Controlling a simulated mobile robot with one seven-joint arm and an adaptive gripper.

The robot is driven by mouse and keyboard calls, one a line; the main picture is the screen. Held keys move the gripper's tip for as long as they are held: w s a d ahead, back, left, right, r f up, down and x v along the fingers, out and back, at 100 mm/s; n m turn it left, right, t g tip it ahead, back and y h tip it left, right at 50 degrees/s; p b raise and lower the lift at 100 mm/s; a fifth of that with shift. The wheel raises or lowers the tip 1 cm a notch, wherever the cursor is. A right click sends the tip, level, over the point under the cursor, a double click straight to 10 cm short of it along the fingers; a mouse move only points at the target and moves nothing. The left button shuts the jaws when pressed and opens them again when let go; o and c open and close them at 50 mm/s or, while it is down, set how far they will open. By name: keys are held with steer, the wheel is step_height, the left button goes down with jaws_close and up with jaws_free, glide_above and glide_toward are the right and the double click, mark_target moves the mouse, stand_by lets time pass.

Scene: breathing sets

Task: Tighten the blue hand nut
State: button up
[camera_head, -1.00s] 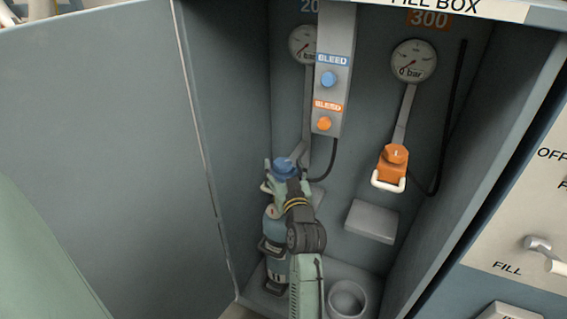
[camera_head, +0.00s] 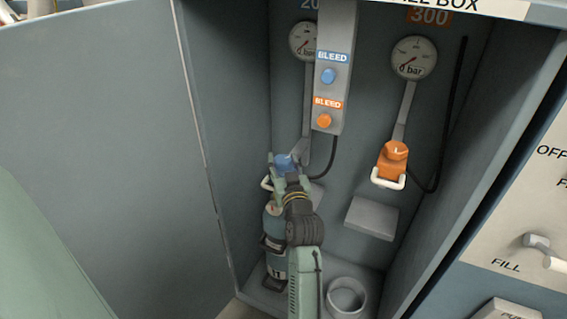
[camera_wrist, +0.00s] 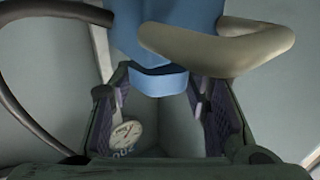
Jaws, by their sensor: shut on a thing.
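The blue hand nut (camera_head: 284,161) sits on the left filling connector inside the fill box, above a dark cylinder (camera_head: 275,240). My gripper (camera_head: 285,171) is at the nut, with its fingers around it; the arm hides part of the nut and connector. In the wrist view the blue nut (camera_wrist: 158,80) lies between the two dark padded fingers of my gripper (camera_wrist: 165,115). A beige curved handle (camera_wrist: 220,50) crosses in front of the blue connector body there.
An orange connector (camera_head: 392,160) with a white handle hangs at the right. A grey panel (camera_head: 335,70) with blue and orange bleed knobs is above. A ring holder (camera_head: 347,297) and a grey ledge (camera_head: 371,218) are at right. The open door (camera_head: 100,120) bounds the left.

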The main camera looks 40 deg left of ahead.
steer(key=shift+c, duration=1.1)
steer(key=shift+s+r+m+t+h+p, duration=0.1)
steer(key=shift+m+t+h+p, duration=0.3)
steer(key=shift+t+p, duration=0.15)
